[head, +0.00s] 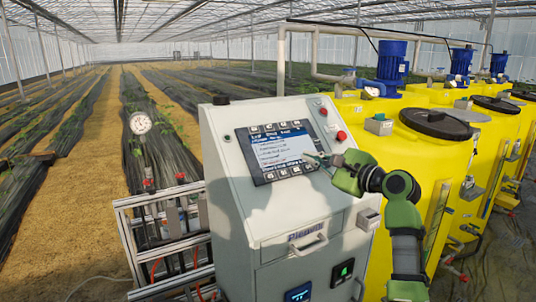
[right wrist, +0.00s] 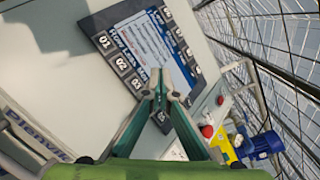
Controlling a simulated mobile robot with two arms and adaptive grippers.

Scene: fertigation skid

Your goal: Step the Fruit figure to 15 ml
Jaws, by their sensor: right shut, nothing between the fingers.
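The controller screen (head: 275,150) is set in the sloped top of a pale grey cabinet. It shows a blue page with a pale list, too small to read, so I cannot make out a Fruit figure. The screen also fills the upper middle of the right wrist view (right wrist: 140,45), tilted, with numbered keys such as 01, 02 and 03 on its dark bezel. My right gripper (head: 318,160) is at the screen's right lower edge. Its fingers (right wrist: 160,88) are shut and empty, with the tips over the bezel; I cannot tell whether they touch. My left gripper is not in view.
The cabinet (head: 230,170) has a red button (head: 341,135) right of the screen and a handle (head: 308,245) on its front. Yellow tanks (head: 440,150) with blue motors (head: 392,62) stand close on the right. A pipe frame with a gauge (head: 140,123) stands left.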

